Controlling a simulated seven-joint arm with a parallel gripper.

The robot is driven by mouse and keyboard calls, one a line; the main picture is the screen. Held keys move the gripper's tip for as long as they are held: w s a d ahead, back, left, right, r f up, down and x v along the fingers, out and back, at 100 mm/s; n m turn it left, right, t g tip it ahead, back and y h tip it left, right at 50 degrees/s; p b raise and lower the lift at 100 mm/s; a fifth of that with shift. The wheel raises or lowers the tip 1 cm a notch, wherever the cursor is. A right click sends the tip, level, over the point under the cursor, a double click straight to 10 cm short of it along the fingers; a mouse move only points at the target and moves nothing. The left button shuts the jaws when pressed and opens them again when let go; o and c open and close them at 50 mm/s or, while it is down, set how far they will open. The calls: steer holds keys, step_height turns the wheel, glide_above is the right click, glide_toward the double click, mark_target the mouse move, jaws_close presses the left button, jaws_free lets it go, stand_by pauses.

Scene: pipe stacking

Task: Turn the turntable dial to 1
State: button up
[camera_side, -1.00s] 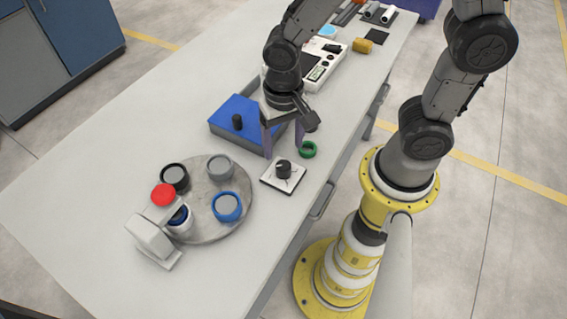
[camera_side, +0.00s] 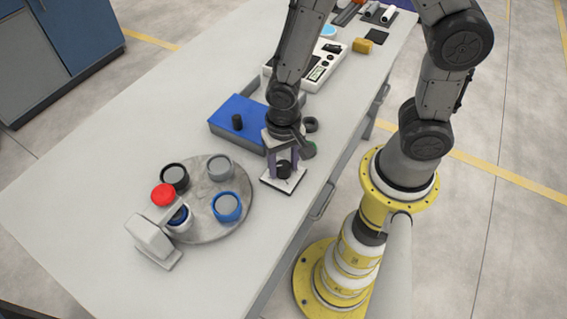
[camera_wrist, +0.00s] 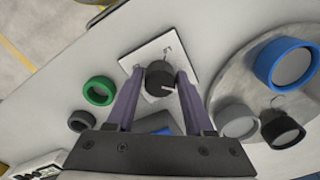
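The turntable dial is a black round knob (camera_wrist: 159,77) on a white square plate (camera_wrist: 150,53) with small dark marks, too small to read surely. A pale line on the knob points right in the wrist view. In the side view the knob (camera_side: 283,171) stands on its plate (camera_side: 290,184) near the table's front edge. My gripper (camera_wrist: 160,73) points down over it, one finger on each side of the knob. A narrow gap seems to show between fingers and knob, so it looks open. The grey round turntable (camera_side: 240,187) lies left of the dial in the side view.
The turntable carries several ring-like parts, with a white device and red button (camera_side: 163,194) at its edge. A blue box (camera_side: 225,125) stands behind my gripper. A green ring (camera_wrist: 98,91) and a dark ring (camera_wrist: 81,121) lie near the dial.

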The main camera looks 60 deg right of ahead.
jaws_close()
steer(key=shift+n, duration=0.3)
steer(key=n, duration=0.3)
steer(key=shift+n, duration=0.3)
steer(key=n, duration=0.4)
steer(key=shift+n, duration=0.3)
steer(key=n, duration=0.9)
steer(key=shift+o, duration=2.1)
jaws_free()
